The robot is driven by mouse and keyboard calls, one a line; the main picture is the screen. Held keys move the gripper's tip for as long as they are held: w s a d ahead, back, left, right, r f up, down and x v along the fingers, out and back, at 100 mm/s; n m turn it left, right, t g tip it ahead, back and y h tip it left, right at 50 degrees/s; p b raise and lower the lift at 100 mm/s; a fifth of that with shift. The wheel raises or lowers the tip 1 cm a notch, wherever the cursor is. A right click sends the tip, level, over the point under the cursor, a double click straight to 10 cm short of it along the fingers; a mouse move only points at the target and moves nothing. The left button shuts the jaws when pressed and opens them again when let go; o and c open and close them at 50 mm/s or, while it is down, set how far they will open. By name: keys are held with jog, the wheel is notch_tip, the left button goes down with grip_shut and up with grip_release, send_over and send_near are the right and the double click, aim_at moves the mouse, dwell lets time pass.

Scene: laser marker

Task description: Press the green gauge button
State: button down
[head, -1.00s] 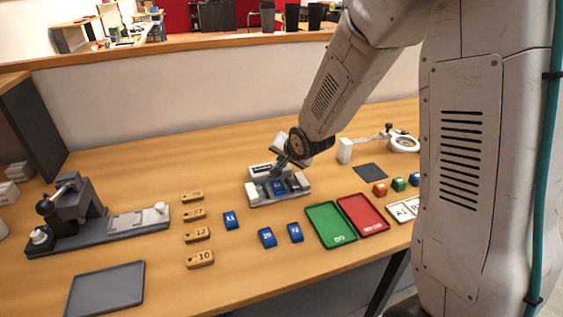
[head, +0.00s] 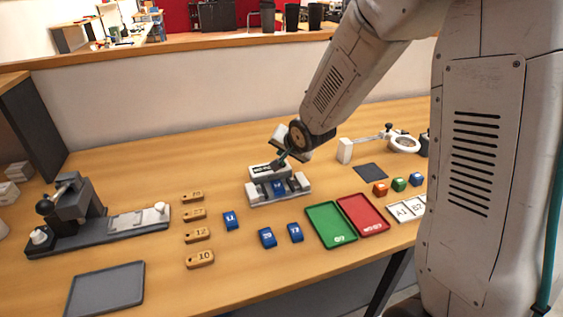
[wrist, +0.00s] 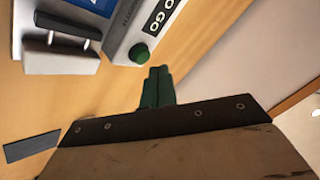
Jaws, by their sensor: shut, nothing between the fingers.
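The gauge (head: 262,197) is a grey and white fixture in the middle of the table, with a blue numbered piece (head: 278,187) in it. The green gauge button (wrist: 140,53) shows in the wrist view on the gauge's light housing, beside a dark label reading partly "O GO". In the head view I cannot make the button out. My gripper (wrist: 158,71) is shut and empty. Its green-looking fingertips are just beside the button in the wrist view; I cannot tell whether they touch it. In the head view my gripper (head: 278,163) is over the gauge's back right end.
Green tray (head: 330,224) and red tray (head: 362,214) lie right of the gauge. Loose blue pieces (head: 267,237) and wooden tags (head: 200,259) lie in front and left. A dark press (head: 75,215) stands far left. A magnifier (head: 404,144) stands back right.

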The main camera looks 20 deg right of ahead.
jog(key=shift+r, duration=2.4)
jog(key=s+d+f+n+g, duration=0.1)
jog(key=s+d+f+n+g+h, duration=0.1)
jog(key=s, duration=0.1)
jog(key=s+d+g+h, duration=0.1)
jog(key=s, duration=0.1)
jog(key=shift+s+d+f+n, duration=0.25)
jog(key=shift+d+f+n, duration=0.05)
jog(key=shift+f+n, duration=0.1)
jog(key=s+a+r+n+g, duration=0.1)
jog(key=s+r, duration=0.3)
jog(key=s, duration=0.6)
jog(key=s+a+r+n+g+y, duration=0.1)
jog(key=s+r, duration=0.3)
jog(key=s, duration=0.7)
jog(key=s+a+r+n+g, duration=0.1)
jog(key=s+r+n+g, duration=0.1)
jog(key=s, duration=0.8)
notch_tip(320, 180, up, 2)
jog(key=shift+s+n+g, duration=0.25)
jog(key=shift+n+g, duration=0.15)
jog(key=shift+n, duration=0.3)
